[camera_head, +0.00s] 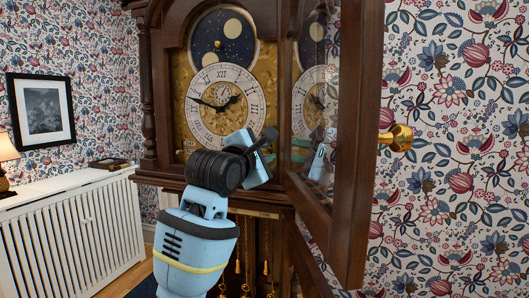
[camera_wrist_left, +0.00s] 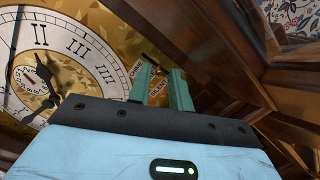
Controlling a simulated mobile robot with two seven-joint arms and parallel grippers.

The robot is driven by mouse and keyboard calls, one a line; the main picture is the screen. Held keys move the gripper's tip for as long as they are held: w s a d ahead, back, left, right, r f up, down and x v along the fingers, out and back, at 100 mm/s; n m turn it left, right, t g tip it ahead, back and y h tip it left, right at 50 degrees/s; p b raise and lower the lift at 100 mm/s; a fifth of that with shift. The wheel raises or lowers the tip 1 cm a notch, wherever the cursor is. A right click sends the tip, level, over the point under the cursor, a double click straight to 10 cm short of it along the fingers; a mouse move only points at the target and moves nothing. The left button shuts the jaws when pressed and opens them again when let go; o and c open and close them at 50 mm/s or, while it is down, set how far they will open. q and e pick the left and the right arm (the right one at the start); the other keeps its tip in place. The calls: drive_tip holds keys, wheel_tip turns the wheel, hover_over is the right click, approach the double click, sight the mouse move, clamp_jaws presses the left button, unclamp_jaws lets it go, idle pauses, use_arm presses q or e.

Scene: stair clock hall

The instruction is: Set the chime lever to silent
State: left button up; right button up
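The tall wooden clock (camera_head: 222,95) faces me, its glazed door (camera_head: 345,140) swung open to the right. In the left wrist view the dial (camera_wrist_left: 60,50) fills the upper left. Two small plates by the fingertips read CHIME (camera_wrist_left: 137,70) and SILENT (camera_wrist_left: 158,86). A small dark bar (camera_wrist_left: 150,62), apparently the chime lever, shows just beyond the fingertips; its exact setting is unclear. My left gripper (camera_head: 268,142), also in the wrist view (camera_wrist_left: 162,71), is open, its two teal fingers apart at the dial's lower right. I cannot tell whether they touch the bar. My right gripper is not in view.
The open door with its brass knob (camera_head: 397,137) stands close to the right of my left gripper, and its glass reflects the gripper. Weights and chains (camera_head: 265,265) hang below the dial. A white radiator cover (camera_head: 75,235) and a lamp (camera_head: 5,155) stand at left.

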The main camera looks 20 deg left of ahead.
use_arm(q)
clamp_jaws()
drive_tip(key=shift+f, duration=1.4)
unclamp_jaws()
drive_tip(key=shift+s, duration=0.15)
drive_tip(key=s+a, duration=0.1)
drive_tip(key=s, duration=0.6)
drive_tip(key=shift+s+a, duration=0.15)
drive_tip(key=shift+s, duration=0.1)
